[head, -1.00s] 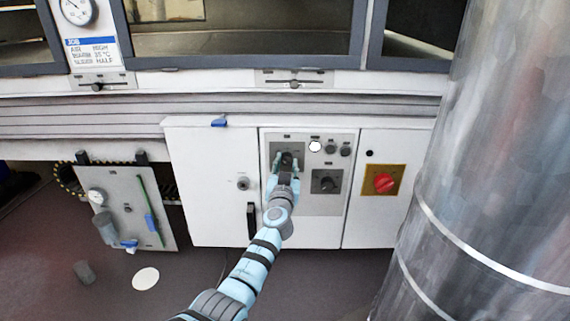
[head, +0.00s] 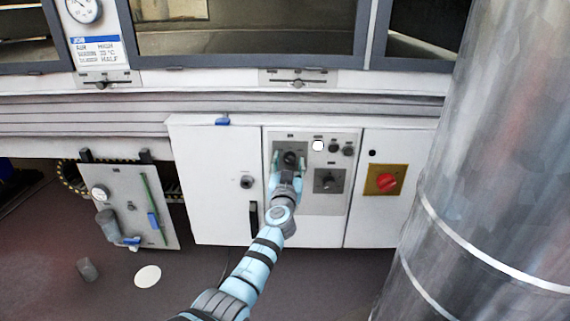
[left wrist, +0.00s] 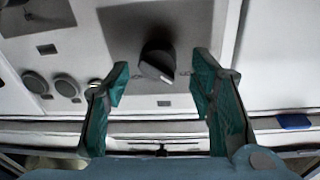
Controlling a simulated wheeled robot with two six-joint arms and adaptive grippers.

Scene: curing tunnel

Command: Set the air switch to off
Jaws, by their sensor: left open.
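A dark rotary knob (head: 290,157) sits on a dark grey plate (head: 279,147) at the upper left of the light grey control panel. The small label above it is too small to read. My left gripper (head: 288,167) is open in front of this knob. In the left wrist view the knob (left wrist: 158,60) shows between and just beyond the two teal fingers of the gripper (left wrist: 160,82), with clear gaps on both sides. A pale-edged ridge on the knob slants toward the lower right there. My right gripper is in neither view.
A second black knob (head: 328,180) sits lower right on the panel, below a white round lamp (head: 318,146) and small buttons (head: 348,150). A red switch on a yellow plate (head: 386,181) is further right. A large metal duct (head: 460,190) blocks the right side.

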